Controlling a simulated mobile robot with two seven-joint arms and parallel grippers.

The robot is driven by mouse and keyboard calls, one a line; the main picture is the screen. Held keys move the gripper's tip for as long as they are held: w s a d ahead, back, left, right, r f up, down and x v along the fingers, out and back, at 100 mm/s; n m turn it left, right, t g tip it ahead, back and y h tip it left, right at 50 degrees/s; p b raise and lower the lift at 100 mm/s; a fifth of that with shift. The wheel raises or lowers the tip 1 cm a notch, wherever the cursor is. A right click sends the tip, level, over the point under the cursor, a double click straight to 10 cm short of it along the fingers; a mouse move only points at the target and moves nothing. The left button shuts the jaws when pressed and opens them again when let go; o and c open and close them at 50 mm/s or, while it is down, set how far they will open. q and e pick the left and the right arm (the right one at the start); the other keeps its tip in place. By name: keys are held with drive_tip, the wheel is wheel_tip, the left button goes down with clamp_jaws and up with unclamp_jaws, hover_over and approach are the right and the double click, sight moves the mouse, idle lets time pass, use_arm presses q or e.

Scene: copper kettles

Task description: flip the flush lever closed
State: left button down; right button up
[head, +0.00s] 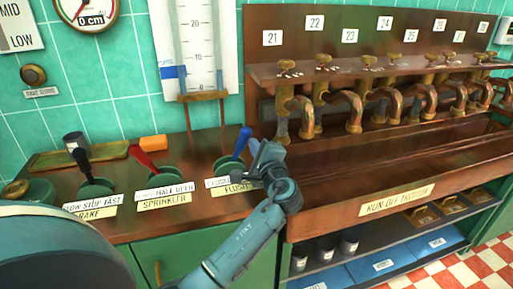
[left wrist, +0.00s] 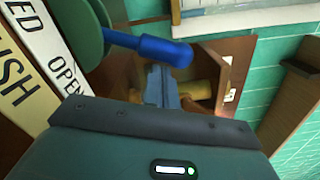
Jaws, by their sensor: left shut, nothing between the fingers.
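The flush lever (head: 241,143) is a blue handle on a round green base, above a "FLUSH" label (head: 237,188). It leans up and to the right in the head view. In the left wrist view the blue lever (left wrist: 150,45) crosses the upper middle from its green base. My left gripper (head: 254,148) is shut and empty, just right of the lever's knob. Its fingers (left wrist: 160,84) show close to the knob in the left wrist view; I cannot tell whether they touch. My wrist partly hides the open/closed label. My right gripper is not in view.
A red sprinkler lever (head: 143,159) and a black rake lever (head: 82,161) stand to the left. An orange block (head: 153,142) lies behind them. A sight gauge (head: 197,50) rises behind the flush lever. Copper taps (head: 291,110) over a wooden trough are to the right.

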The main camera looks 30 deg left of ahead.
sight(238, 143)
use_arm(q)
drive_tip(key=shift+s+a+r, duration=0.1)
drive_tip(key=shift+a, duration=0.05)
drive_tip(key=shift+s+a+r+n, duration=0.3)
drive_tip(key=shift+s+n, duration=0.1)
drive_tip(key=shift+n, duration=0.3)
drive_tip(key=shift+s+a+r+n, duration=0.25)
drive_tip(key=shift+s+a+n, duration=0.1)
drive_tip(key=shift+n, duration=0.35)
drive_tip(key=s+n, duration=0.1)
drive_tip(key=a+n, duration=0.1)
drive_tip(key=shift+s+a+r+n+b, duration=0.2)
drive_tip(key=shift+s+r+n+b, duration=0.1)
drive_tip(key=shift+s, duration=0.1)
drive_tip(key=shift+s+a+n+b, duration=0.35)
drive_tip(key=shift+s+a+n, duration=0.4)
drive_tip(key=shift+n, duration=0.4)
drive_tip(key=shift+s+a+n+b, duration=0.35)
drive_tip(key=shift+s+a+n, duration=0.35)
drive_tip(key=shift+n, duration=0.45)
drive_tip(key=shift+s, duration=0.15)
drive_tip(key=shift+r, duration=0.1)
